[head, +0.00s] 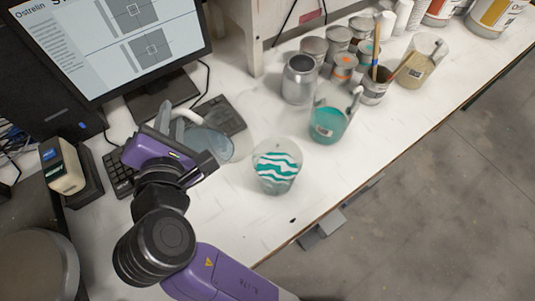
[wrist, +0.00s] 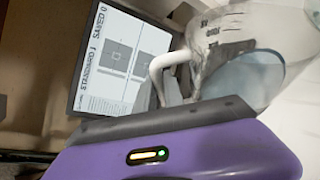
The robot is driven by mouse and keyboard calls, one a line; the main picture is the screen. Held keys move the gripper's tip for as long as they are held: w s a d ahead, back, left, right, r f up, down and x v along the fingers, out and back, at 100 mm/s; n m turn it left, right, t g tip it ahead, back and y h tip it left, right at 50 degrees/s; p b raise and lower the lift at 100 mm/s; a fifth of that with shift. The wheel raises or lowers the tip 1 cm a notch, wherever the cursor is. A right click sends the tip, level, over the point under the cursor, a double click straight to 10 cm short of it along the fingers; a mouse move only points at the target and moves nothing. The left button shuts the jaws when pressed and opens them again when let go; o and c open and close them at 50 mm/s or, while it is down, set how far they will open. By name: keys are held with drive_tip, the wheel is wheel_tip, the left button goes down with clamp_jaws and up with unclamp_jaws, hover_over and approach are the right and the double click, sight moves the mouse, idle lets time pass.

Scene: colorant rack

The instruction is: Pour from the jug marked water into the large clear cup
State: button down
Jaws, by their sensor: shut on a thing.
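My gripper (head: 190,148) is shut on the white handle (wrist: 166,68) of a clear jug (head: 217,143). The jug appears tilted, held over the desk near the keyboard, to the left of the large clear cup (head: 277,168). In the wrist view the jug (wrist: 242,45) shows dark measuring marks and clear, pale contents. I cannot read a water mark on it. The cup stands upright on the white desk, with a white and teal wavy pattern showing. The jug and cup look apart. My gripper's fingertips are partly hidden.
A jug of teal liquid (head: 328,125) stands behind the cup to the right. A silver can (head: 299,80), several small tins, a brush pot (head: 374,88) and a tan jug (head: 418,66) stand farther back. A monitor (head: 112,40) and keyboard (head: 222,113) are at left. The desk front is clear.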

sight(178, 109)
drive_tip(key=shift+s+d+r+m+t+y+b, duration=0.2)
drive_tip(key=shift+d+r+m+b, duration=0.35)
drive_tip(key=shift+r+b, duration=0.4)
drive_tip(key=shift+w+d+r+m+t+y+b, duration=0.1)
drive_tip(key=shift+d+r+m+y+b, duration=0.35)
drive_tip(key=shift+b, duration=0.7)
idle(3.5)
